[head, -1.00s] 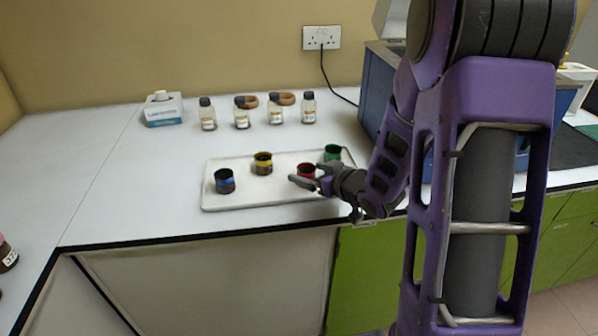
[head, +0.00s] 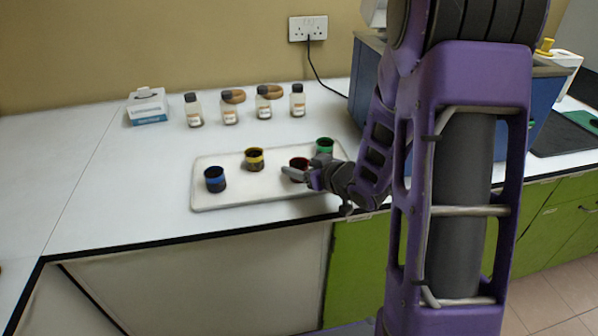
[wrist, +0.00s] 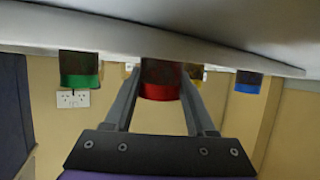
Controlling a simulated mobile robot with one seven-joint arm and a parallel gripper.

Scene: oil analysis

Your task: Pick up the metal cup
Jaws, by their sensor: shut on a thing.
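Several small dark metal cups with coloured bands are on a white tray (head: 235,194). The red-banded cup (head: 299,162) is at my gripper (head: 297,175), which is shut on it from the front right. In the wrist view, which is upside down, the red-banded cup (wrist: 160,88) sits between the two fingers of my gripper (wrist: 161,76). I cannot tell whether its base is clear of the tray. The blue-banded cup (head: 215,180), yellow-banded cup (head: 254,160) and green-banded cup (head: 325,146) stand upright nearby.
Several capped bottles (head: 229,115) and brown rings (head: 233,97) stand behind the tray. A small box (head: 148,106) is at the back left. A blue machine (head: 366,80) is behind my arm at right. The left of the counter (head: 75,170) is clear.

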